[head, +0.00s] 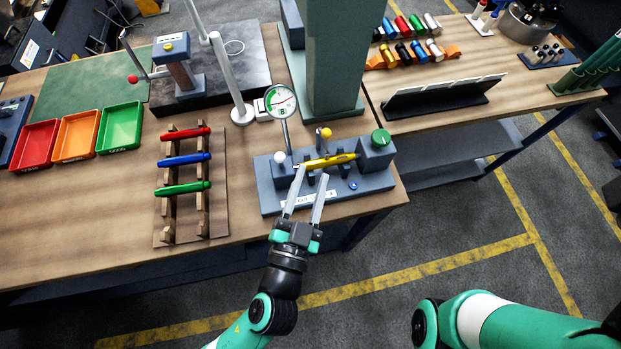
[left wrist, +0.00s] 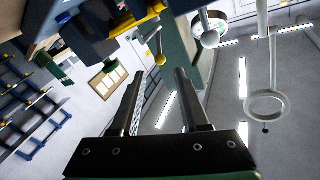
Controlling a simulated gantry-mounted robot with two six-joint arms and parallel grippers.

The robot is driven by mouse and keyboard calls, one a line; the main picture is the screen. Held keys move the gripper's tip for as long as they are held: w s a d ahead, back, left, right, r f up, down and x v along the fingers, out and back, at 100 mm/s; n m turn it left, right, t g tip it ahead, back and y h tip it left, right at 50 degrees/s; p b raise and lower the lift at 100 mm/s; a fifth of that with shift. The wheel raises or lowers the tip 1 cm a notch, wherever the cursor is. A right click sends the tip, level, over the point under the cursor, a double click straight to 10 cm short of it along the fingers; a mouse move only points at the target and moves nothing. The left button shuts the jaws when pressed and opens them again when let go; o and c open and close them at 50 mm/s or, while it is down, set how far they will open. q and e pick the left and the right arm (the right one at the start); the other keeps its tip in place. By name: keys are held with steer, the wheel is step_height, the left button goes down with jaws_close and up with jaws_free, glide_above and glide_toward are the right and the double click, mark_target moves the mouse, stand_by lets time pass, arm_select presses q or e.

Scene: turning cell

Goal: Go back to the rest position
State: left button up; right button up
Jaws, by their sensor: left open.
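My left gripper (head: 311,176) is open, its two fingers apart with nothing between them. Its fingertips are at the front of the blue-grey gauge fixture (head: 268,178), just short of a yellow cylindrical part (head: 330,160) lying across the fixture. In the left wrist view the open, empty fingers of this gripper (left wrist: 158,72) point upward, with the yellow part (left wrist: 136,20) beyond them at the top. My right arm shows at the lower right of the head view; its gripper is out of frame.
The dial gauge (head: 281,101) stands over the fixture. A wooden rack (head: 218,215) with red, blue and green parts is to the left. Red, orange and green trays (head: 119,128) lie farther left. A green column (head: 335,60) rises behind. The floor in front is open.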

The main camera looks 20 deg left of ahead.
stand_by(0.4)
arm_select(q)
steer(key=w+a+r+n+t+y, duration=0.1)
steer(key=w+a+r+n+y, duration=0.2)
steer(key=r, duration=0.5)
steer(key=w+a+r+n+t+y, duration=0.1)
steer(key=a+r+n+y, duration=0.15)
steer(key=a+r, duration=0.45)
steer(key=w+a+r+n+t+y, duration=0.1)
steer(key=w+a+r+n, duration=0.15)
steer(key=r, duration=0.75)
steer(key=s+a+r+n+t, duration=0.2)
steer(key=s+a+r+t, duration=0.15)
steer(key=r, duration=0.75)
steer(key=s+d+r+m+t+h, duration=0.2)
steer(key=s+d+r+m+h, duration=0.4)
steer(key=r+h, duration=0.25)
step_height(320, 180, up, 32)
steer(key=a+p, duration=0.1)
steer(key=p, duration=3.2)
step_height(320, 180, down, 20)
steer(key=b, duration=2)
steer(key=shift+a+f+m, duration=0.15)
steer(key=shift+m, duration=0.25)
